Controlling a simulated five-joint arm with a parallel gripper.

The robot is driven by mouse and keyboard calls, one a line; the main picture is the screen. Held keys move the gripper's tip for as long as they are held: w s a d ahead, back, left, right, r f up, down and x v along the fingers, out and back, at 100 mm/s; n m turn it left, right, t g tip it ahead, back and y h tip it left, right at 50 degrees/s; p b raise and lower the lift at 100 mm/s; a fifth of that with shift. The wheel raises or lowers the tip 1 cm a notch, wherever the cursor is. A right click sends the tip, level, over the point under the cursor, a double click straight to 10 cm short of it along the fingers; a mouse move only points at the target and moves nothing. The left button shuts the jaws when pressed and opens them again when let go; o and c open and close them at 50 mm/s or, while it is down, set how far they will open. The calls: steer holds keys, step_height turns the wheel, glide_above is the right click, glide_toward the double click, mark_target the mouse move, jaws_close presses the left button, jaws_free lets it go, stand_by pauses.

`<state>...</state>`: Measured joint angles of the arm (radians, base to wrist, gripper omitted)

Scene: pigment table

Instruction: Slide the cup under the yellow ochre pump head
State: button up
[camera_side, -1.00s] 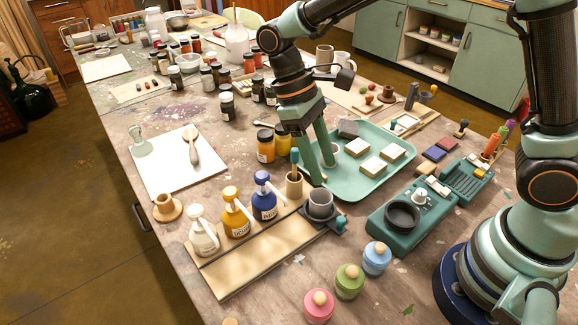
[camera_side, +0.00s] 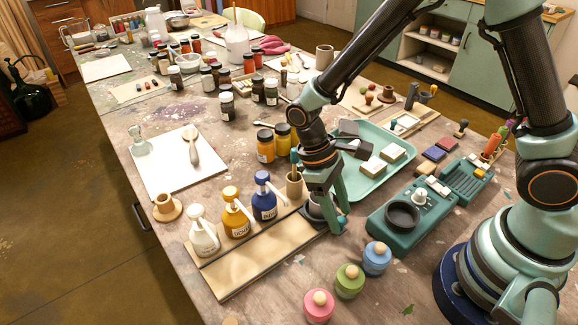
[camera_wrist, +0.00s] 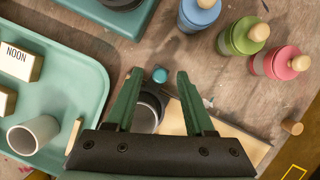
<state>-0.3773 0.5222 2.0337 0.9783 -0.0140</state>
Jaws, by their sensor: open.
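The dark grey cup (camera_side: 315,208) stands at the right end of the pale wooden board (camera_side: 255,265), partly hidden by my gripper (camera_side: 328,220). In the wrist view the cup (camera_wrist: 150,106) lies between the open fingers of my gripper (camera_wrist: 159,76), nearer the left finger, which covers part of it. I cannot tell whether a finger touches it. The yellow ochre bottle (camera_side: 236,220) stands behind the board between a white bottle (camera_side: 202,235) and a blue one (camera_side: 263,203). Its yellow pump head (camera_side: 231,193) has a white spout. The cup is to its right, past the blue bottle.
A teal tray (camera_side: 372,185) with pale blocks lies behind my gripper, and a teal scale-like device (camera_side: 404,222) is to the right. Pink (camera_side: 318,306), green and blue lidded jars stand in front. The board left of the cup is clear.

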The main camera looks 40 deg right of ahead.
steer(key=shift+c, duration=0.3)
jaws_close()
steer(key=shift+a, duration=0.1)
stand_by(1.0)
